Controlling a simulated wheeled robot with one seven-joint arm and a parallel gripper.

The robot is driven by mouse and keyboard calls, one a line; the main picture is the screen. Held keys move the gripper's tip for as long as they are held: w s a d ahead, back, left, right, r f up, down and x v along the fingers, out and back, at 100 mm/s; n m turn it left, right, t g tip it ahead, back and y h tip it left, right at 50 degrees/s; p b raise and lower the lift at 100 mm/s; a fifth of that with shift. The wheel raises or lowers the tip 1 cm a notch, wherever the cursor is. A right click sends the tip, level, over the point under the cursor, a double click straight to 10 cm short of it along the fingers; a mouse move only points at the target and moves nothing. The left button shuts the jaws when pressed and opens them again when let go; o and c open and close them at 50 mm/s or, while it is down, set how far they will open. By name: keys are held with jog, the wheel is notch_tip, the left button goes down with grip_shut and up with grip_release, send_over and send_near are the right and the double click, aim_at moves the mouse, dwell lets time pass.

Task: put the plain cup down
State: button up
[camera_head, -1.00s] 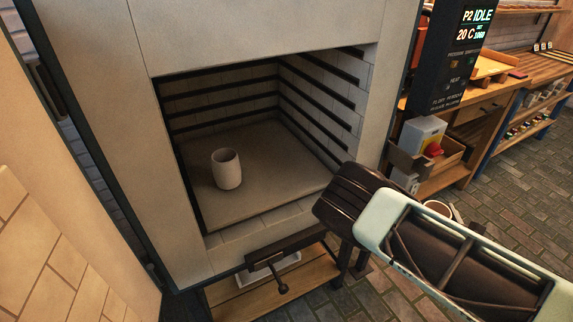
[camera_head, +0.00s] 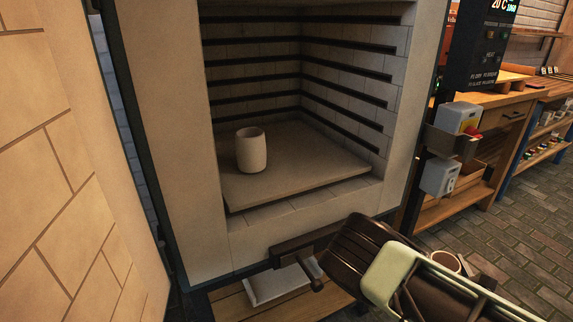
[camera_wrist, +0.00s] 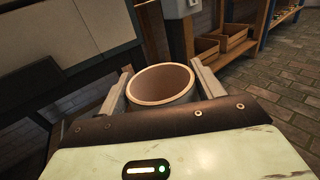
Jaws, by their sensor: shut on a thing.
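My gripper (camera_wrist: 161,66) is shut on a plain cup (camera_wrist: 160,84), one finger on each side of it. The cup is brownish, looks empty and stands about upright, with its open mouth facing the wrist camera. In the head view its rim (camera_head: 446,261) shows beyond my pale green wrist at the lower right, outside and to the right of the kiln mouth. A second cup, pale and plain (camera_head: 251,150), stands upright on the kiln shelf (camera_head: 310,178), towards the left.
The kiln is open, its brick-lined door (camera_head: 50,150) swung to the left. The shelf is bare right of the pale cup. A handle (camera_head: 300,262) juts out below the kiln mouth. A control panel (camera_head: 478,45) and a workbench (camera_head: 505,120) stand to the right.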

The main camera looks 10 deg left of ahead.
jog(key=shift+d+f+p, duration=0.2)
jog(key=shift+p, duration=0.25)
